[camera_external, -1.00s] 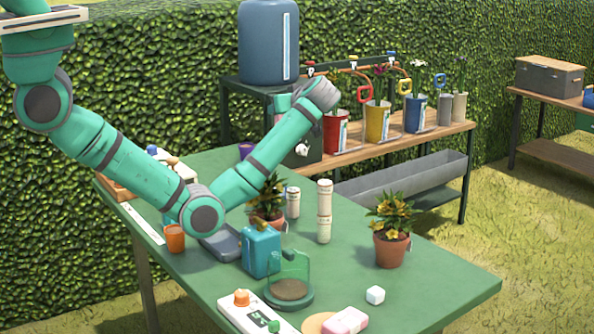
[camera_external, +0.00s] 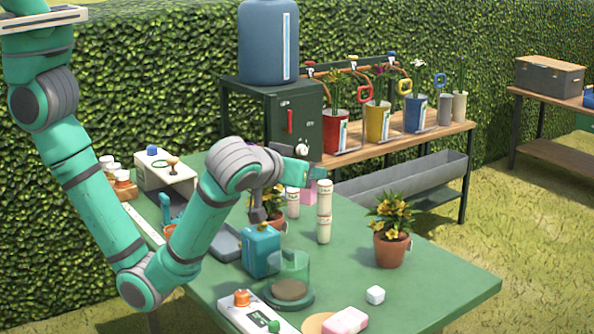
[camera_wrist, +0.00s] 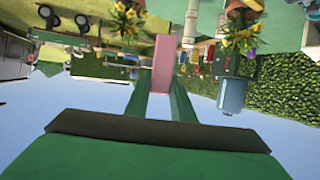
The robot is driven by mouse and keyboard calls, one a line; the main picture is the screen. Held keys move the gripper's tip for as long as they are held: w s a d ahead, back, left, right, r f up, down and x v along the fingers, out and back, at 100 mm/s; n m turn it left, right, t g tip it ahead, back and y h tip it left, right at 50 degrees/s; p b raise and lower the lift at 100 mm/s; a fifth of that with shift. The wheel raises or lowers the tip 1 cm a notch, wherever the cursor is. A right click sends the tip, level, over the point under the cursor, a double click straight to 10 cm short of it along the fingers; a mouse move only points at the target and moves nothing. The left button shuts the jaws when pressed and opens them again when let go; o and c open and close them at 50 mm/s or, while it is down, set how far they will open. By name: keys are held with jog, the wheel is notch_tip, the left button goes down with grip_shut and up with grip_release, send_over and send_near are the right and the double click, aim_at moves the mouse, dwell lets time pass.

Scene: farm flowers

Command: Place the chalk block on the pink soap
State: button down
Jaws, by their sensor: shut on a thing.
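My gripper (camera_external: 312,181) is shut on a pink block, which shows between the two green fingers in the wrist view (camera_wrist: 162,65). In the external view the pink block (camera_external: 309,196) is partly hidden, beside the stacked pale cylinders and above the table's far part. It may be the chalk block; its markings are too small to read. The pink soap (camera_external: 347,321), a pink and white bar, lies at the table's front edge, partly over a round tan disc. My gripper is well apart from it, up and to the left.
Stacked pale cylinders (camera_external: 324,211), a potted yellow-flowered plant (camera_external: 390,246), a blue-green can (camera_external: 262,250) and a clear round vessel (camera_external: 289,280) stand on the green table. A white device (camera_external: 256,313) lies at the front left. The table's right front is mostly clear.

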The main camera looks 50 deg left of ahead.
jog(key=s+d+m+h, duration=0.2)
jog(key=s+d+h, duration=0.1)
jog(key=s, duration=0.4)
jog(key=s+d+m+h, duration=0.2)
jog(key=s+d+m, duration=0.15)
jog(key=s, duration=0.25)
jog(key=n, duration=0.1)
send_over(343, 310)
jog(key=shift+t, duration=0.4)
jog(key=shift+f, duration=9.15)
jog(key=shift+f, duration=0.1)
jog(key=c, duration=1.5)
grip_release()
jog(key=shift+c, duration=0.2)
